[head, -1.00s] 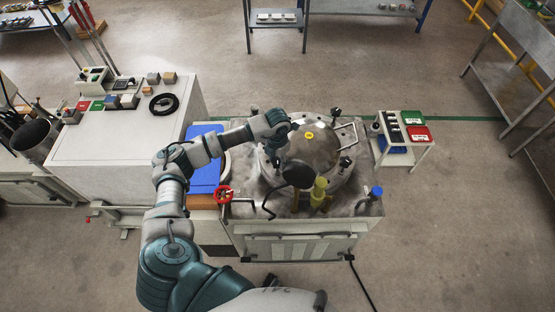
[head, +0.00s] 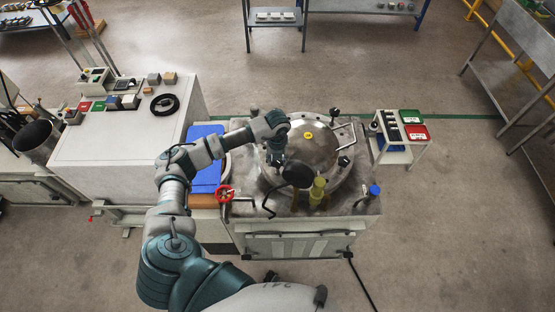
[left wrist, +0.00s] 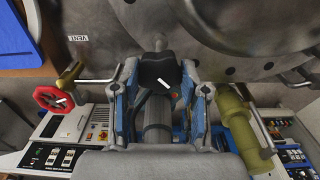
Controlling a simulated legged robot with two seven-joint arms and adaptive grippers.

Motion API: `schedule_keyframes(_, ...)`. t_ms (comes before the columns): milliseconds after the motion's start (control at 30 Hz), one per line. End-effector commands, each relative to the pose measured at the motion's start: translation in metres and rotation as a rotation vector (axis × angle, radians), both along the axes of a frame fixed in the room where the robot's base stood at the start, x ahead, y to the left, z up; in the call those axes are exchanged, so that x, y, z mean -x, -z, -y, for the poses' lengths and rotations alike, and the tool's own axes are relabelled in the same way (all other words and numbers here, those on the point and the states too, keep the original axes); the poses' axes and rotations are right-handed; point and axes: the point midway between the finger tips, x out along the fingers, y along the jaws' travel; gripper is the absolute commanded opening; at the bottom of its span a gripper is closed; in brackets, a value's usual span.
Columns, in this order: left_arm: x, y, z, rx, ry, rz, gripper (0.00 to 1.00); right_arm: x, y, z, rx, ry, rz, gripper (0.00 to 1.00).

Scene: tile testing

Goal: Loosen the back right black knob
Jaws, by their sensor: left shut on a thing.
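A round metal lid (head: 310,145) sits on the machine, with black knobs around its rim. The back right black knob (head: 335,111) stands upright and clear of my arm. Another black knob (head: 344,160) is at the right front of the rim. My right gripper is not in view.
A red handwheel (head: 224,194) is left of the gripper. A yellow valve (head: 318,190) and a dark round disc (head: 298,174) stand in front of the lid. A blue cap (head: 375,191) is at the front right corner. A small trolley (head: 420,150) stands to the right.

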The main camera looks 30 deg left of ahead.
Motion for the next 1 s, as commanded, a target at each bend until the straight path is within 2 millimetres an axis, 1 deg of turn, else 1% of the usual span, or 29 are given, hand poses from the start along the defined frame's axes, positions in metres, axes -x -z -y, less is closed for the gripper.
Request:
schedule_keyframes(33,-0.0033,-0.0038,-0.0026,-0.003,-0.016,0.011,0.09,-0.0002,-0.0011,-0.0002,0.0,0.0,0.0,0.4)
schedule_keyframes(600,-0.0036,-0.0042,-0.0028,-0.003,-0.044,0.013,0.09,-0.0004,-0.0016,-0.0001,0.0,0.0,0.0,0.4)
schedule_keyframes(633,-0.0037,-0.0042,-0.0028,-0.003,-0.044,0.013,0.51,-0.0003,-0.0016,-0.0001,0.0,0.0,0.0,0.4)
schedule_keyframes(667,-0.0035,-0.0041,-0.0027,-0.003,-0.044,0.012,0.59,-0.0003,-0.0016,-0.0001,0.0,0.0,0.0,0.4)
schedule_keyframes(700,-0.0032,-0.0037,-0.0025,-0.003,-0.043,0.011,0.69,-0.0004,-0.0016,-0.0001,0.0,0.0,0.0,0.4)
schedule_keyframes(1000,-0.0013,-0.0019,-0.0009,-0.002,-0.039,0.005,0.7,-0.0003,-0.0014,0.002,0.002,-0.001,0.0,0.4)
